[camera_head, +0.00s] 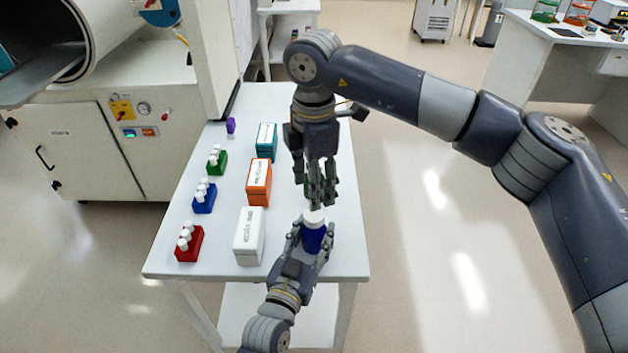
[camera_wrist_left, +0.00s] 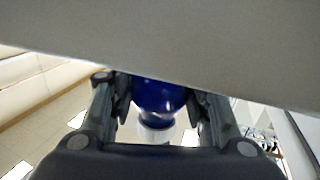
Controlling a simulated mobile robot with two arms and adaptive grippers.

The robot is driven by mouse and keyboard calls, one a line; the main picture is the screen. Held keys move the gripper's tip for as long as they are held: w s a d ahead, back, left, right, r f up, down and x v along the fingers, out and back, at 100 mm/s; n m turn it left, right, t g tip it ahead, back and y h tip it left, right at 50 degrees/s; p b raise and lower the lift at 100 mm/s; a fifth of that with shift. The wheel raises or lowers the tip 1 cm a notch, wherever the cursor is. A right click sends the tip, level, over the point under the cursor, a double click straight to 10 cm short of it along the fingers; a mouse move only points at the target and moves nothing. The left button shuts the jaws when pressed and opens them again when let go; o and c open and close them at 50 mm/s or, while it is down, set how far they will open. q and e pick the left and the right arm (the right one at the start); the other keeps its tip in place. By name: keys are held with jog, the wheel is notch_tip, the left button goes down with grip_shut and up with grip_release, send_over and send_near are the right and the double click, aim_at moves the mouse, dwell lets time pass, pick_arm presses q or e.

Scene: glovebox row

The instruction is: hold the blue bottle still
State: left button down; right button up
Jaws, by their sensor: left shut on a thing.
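The blue bottle (camera_head: 313,238) with a white cap (camera_head: 313,215) stands upright at the right side of the white table. My left gripper (camera_head: 310,243) is shut on its body from the near side. In the left wrist view the bottle (camera_wrist_left: 158,95) sits between the two fingers of my left gripper (camera_wrist_left: 160,100), with its white cap (camera_wrist_left: 156,134) below it in the picture.
Left of the bottle on the table (camera_head: 345,262) stand white (camera_head: 249,237), orange (camera_head: 258,184) and teal (camera_head: 265,142) boxes. Red (camera_head: 188,246), blue (camera_head: 204,199) and green (camera_head: 217,163) racks hold white-capped vials. A purple object (camera_head: 231,125) lies farther back. The glovebox (camera_head: 100,110) is at left.

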aim_at(314, 215)
notch_tip(314, 215, down, 8)
jog(key=shift+r, duration=0.1)
dwell(0.4)
